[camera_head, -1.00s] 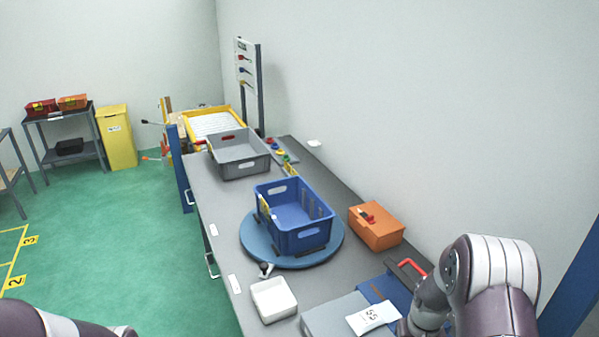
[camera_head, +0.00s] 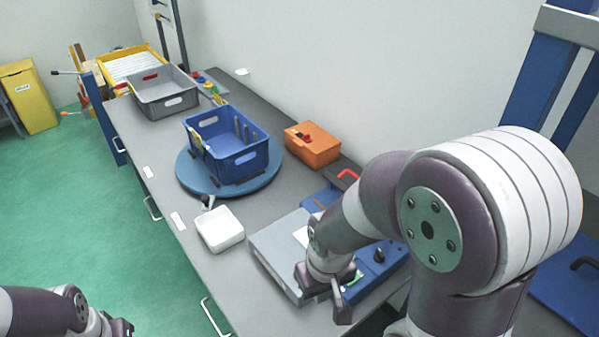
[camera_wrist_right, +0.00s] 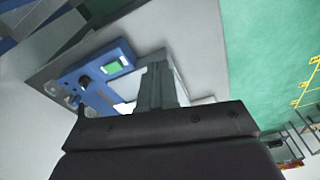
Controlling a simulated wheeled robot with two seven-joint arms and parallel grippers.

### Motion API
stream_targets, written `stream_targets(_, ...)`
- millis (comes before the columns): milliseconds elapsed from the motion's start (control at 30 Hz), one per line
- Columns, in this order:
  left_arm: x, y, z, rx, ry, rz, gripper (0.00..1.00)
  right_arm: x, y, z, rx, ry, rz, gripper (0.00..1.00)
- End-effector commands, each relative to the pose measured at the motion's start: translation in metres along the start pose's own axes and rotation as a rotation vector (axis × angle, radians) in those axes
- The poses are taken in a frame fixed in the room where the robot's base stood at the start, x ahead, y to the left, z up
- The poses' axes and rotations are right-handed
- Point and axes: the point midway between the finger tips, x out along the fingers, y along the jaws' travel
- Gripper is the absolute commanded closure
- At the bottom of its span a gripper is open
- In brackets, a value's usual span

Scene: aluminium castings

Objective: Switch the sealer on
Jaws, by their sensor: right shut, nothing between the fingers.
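The sealer (camera_head: 275,248) is a flat grey unit with a blue control panel (camera_head: 366,270) on the right part of the bench. A black knob (camera_head: 378,256) stands on the panel. My right arm hides part of the sealer. My left gripper (camera_head: 124,328) is at the bottom left, mostly cut off.
A white tray (camera_head: 219,230) stands left of the sealer. Behind are a blue crate (camera_head: 238,160) on a round blue turntable (camera_head: 190,178), an orange box (camera_head: 313,152) and a grey crate (camera_head: 150,108). Green floor lies open to the left.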

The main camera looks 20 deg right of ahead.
Motion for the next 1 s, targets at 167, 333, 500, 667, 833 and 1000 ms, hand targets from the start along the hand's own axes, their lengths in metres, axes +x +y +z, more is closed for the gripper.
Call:
stream_targets(167, 0.012, 0.000, 0.002, 0.000, 0.000, 0.000, 1.00, 0.021, 0.037, -0.010, 0.147, -0.017, 0.016, 1.00)
stream_targets(333, 0.023, 0.000, 0.003, 0.000, 0.000, 0.000, 1.00, 0.033, 0.111, -0.059, 0.620, -0.039, 0.041, 1.00)
stream_targets(500, 0.024, 0.000, 0.003, 0.000, 0.000, 0.000, 1.00, 0.023, 0.151, -0.089, 1.091, -0.069, 0.063, 1.00)
stream_targets(667, 0.023, 0.000, 0.003, 0.000, 0.000, 0.000, 1.00, 0.015, 0.150, -0.090, 1.288, -0.100, 0.080, 1.00)
stream_targets(833, 0.023, 0.000, 0.003, 0.000, 0.000, 0.000, 1.00, 0.015, 0.149, -0.090, 1.314, -0.101, 0.081, 1.00)
stream_targets(1000, 0.023, 0.000, 0.003, 0.000, 0.000, 0.000, 1.00, 0.015, 0.149, -0.090, 1.311, -0.100, 0.081, 1.00)
